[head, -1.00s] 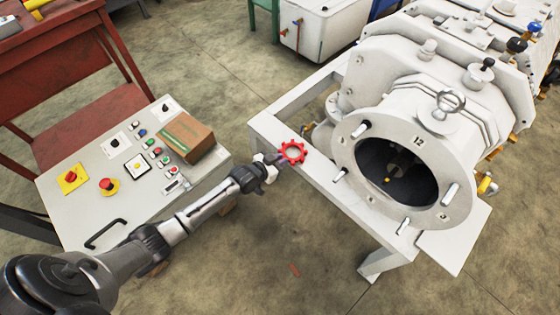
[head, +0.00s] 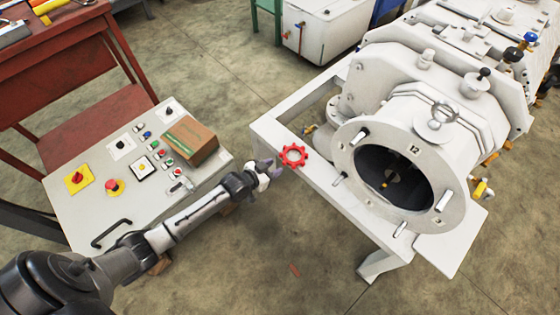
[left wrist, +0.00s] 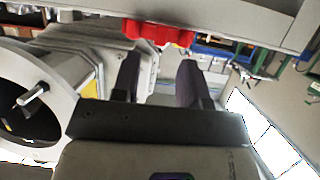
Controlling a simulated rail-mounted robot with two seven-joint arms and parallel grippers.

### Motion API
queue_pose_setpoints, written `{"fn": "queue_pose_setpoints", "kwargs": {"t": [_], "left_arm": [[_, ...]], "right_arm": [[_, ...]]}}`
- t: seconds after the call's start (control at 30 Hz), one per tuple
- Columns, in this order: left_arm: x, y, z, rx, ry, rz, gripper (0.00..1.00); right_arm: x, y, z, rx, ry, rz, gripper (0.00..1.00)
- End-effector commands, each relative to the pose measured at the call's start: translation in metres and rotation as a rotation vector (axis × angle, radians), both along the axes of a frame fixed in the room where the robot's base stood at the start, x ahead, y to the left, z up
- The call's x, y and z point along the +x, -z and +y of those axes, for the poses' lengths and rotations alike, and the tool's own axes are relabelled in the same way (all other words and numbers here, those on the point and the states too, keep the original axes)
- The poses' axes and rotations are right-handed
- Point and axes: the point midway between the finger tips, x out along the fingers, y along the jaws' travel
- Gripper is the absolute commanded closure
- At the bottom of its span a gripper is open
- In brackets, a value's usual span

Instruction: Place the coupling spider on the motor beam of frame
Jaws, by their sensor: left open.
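The coupling spider is a red toothed ring (head: 284,157). It lies flat on the white frame's motor beam (head: 318,178), left of the round flange opening. In the left wrist view the spider (left wrist: 158,33) shows as a red band against the pale beam (left wrist: 235,18). My left gripper (head: 271,166) is just left of the spider. In the left wrist view its two dark fingers (left wrist: 160,76) are apart with nothing between them. Their tips point at the spider, and a small gap seems to separate them. My right gripper is not in view.
The white pump housing with its open flange (head: 410,215) stands right of the spider. A grey control panel (head: 85,215) with buttons and a cardboard box (head: 190,140) is at the left, close to my left arm. The floor between panel and frame is mostly clear.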

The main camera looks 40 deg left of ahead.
Motion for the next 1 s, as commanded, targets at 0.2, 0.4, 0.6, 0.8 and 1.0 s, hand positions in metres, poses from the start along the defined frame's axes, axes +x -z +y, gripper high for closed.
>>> {"fn": "queue_pose_setpoints", "kwargs": {"t": [0.2, 0.4, 0.6, 0.8, 1.0], "left_arm": [[-0.037, -0.019, 0.008, 0.001, 0.0, 0.002, 0.6], [-0.058, -0.026, 0.012, 0.001, 0.001, 0.001, 0.6], [-0.067, -0.029, 0.014, 0.001, 0.001, 0.0, 0.6], [-0.077, -0.027, -0.001, 0.003, 0.018, 0.042, 0.6], [-0.131, -0.031, -0.057, 0.047, 0.073, 0.259, 0.6]], "right_arm": [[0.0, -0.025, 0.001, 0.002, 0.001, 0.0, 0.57], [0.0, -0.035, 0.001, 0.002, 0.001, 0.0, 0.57], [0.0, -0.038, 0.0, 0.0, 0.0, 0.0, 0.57], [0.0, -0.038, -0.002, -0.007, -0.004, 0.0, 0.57], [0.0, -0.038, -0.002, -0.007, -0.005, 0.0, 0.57]]}}
